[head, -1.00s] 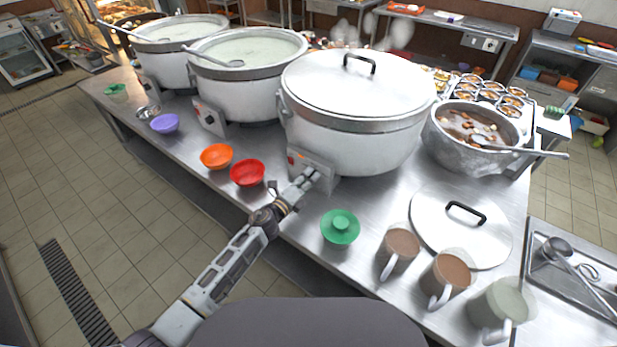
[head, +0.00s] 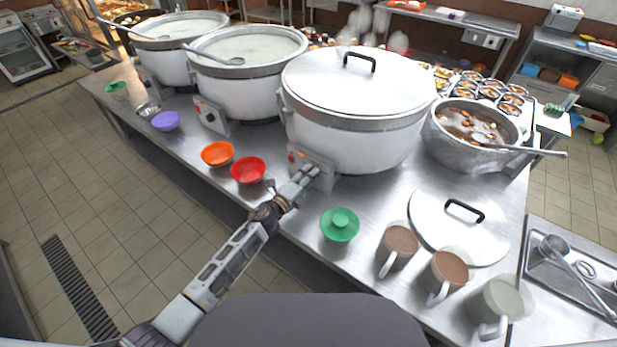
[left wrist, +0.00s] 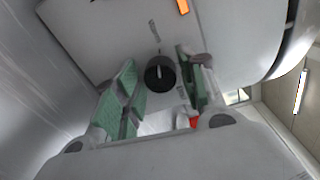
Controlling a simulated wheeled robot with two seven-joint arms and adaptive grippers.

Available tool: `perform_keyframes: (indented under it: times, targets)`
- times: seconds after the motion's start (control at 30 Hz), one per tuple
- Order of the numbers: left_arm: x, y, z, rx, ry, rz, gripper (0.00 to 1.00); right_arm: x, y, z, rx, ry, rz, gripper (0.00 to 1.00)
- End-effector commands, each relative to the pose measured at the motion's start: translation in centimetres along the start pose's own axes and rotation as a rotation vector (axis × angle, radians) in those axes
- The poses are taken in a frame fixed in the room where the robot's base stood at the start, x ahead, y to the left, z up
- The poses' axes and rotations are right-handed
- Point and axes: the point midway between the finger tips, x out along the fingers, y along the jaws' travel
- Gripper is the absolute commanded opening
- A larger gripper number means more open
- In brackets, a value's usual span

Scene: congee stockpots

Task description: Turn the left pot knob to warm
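Three white stockpots stand in a row on the steel counter: a far-left pot (head: 178,62), a middle pot (head: 250,92) and a lidded near pot (head: 355,145). Each has a control box at its front. My left gripper (head: 312,172) is at the near pot's control box (head: 325,180). In the left wrist view, a round black knob (left wrist: 160,74) with a pale pointer line sits between my green-padded fingers (left wrist: 157,84). The fingers are apart on either side of it, with a small gap showing at the left finger. My right gripper is out of view.
Red (head: 248,170), orange (head: 217,154) and purple bowls (head: 166,121) line the counter edge left of my arm. An orange light (left wrist: 183,6) shows on the control box.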

Motion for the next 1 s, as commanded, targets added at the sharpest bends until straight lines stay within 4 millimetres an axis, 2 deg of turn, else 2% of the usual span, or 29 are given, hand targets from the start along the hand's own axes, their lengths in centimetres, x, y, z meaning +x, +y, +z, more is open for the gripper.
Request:
perform_keyframes:
  times: [0.27, 0.4, 0.57, 1.0]
  targets:
    - [0.0, 0.0, -0.1, 0.001, 0.002, 0.000, 0.54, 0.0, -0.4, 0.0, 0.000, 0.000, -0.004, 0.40]
    - [-0.1, 0.0, -0.2, 0.001, 0.003, 0.000, 0.54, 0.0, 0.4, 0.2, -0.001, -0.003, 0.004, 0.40]
    - [-0.5, 0.1, -0.1, 0.001, 0.002, 0.001, 0.54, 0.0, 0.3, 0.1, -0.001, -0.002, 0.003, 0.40]
    - [-4.3, 0.1, -0.1, 0.001, 0.003, 0.001, 0.54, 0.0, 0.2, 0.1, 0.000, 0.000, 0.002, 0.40]
